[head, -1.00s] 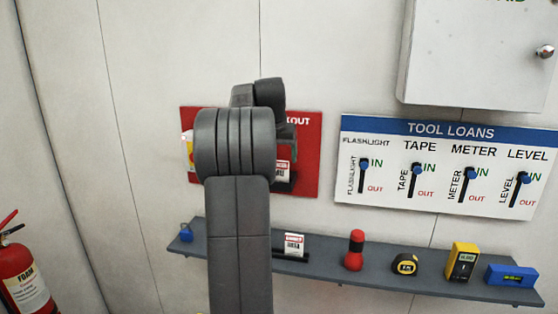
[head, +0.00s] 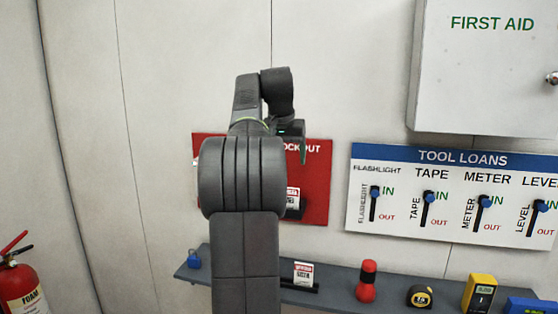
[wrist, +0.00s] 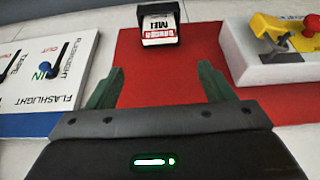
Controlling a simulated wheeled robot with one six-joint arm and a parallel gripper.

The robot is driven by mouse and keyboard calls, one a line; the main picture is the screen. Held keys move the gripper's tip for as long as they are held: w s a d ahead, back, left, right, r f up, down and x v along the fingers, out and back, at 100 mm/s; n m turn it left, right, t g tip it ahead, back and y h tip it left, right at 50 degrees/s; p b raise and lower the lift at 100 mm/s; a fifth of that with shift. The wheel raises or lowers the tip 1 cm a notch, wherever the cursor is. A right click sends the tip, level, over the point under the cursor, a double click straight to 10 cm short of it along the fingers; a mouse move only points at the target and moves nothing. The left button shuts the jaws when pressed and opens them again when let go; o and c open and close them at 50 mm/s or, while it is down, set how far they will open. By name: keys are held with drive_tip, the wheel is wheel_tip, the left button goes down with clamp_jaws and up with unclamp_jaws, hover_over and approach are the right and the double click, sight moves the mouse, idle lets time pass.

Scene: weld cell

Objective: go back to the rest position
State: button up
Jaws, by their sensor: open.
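My gripper (wrist: 160,88) is open in the wrist view, its two green fingers apart with nothing between them. It faces the red lockout board (wrist: 137,70) on the wall. A danger tag in a black holder (wrist: 160,25) sits on the board beyond the fingertips, apart from them. In the head view my arm stands in front of the lockout board (head: 318,185) and hides its middle. The danger tag on the board (head: 293,197) shows just right of my arm. The gripper is mostly hidden behind my wrist there.
A shelf (head: 340,285) below carries a blue padlock (head: 194,259), another danger tag (head: 303,274), a red flashlight (head: 366,282), a tape (head: 420,296) and a meter (head: 480,292). The tool loans board (head: 450,215) and first aid cabinet (head: 490,75) are at right. A fire extinguisher (head: 20,285) stands left.

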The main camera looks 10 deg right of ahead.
sight(289, 188)
drive_tip(key=p+x, duration=0.1)
drive_tip(key=x, duration=1)
drive_tip(key=shift+w+f, duration=0.1)
drive_tip(key=shift+f, duration=0.05)
drive_tip(key=shift+w, duration=0.25)
wheel_tip(289, 188, up, 3)
drive_tip(key=shift+s, duration=0.1)
